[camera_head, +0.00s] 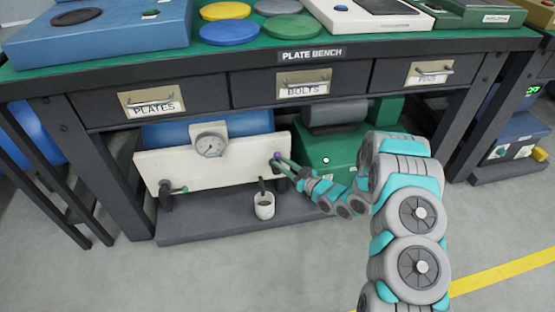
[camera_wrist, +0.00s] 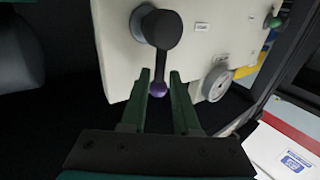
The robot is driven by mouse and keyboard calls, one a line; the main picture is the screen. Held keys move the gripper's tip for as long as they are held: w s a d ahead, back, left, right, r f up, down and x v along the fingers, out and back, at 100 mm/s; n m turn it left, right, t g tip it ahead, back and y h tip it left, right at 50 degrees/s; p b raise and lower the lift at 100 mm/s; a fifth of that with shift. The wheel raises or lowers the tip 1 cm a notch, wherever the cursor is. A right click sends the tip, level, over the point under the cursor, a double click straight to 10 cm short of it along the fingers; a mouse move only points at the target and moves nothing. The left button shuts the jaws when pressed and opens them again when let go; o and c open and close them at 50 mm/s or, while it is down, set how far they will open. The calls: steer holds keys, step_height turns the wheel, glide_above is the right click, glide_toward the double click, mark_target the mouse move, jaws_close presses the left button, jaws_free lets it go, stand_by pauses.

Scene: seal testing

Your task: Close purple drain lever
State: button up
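The purple drain lever, a dark arm with a purple knob (camera_wrist: 158,89), sticks out from the white panel (camera_wrist: 112,60). In the head view its purple knob (camera_head: 276,155) shows at the panel's right end. My gripper (camera_wrist: 162,76) has its two green fingers on either side of the lever's end. The fingers are apart, with a small gap visible on the right of the knob; whether the left finger touches it I cannot tell. In the head view my gripper (camera_head: 281,162) reaches the lever from the right, under the bench.
A pressure gauge (camera_head: 209,144) sits on the panel, with a green-tipped lever (camera_head: 181,189) at its left end. A green box (camera_head: 330,160) is close behind my arm. The bench drawers (camera_head: 300,84) hang above.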

steer(key=shift+x, duration=1.5)
jaws_close()
stand_by(0.4)
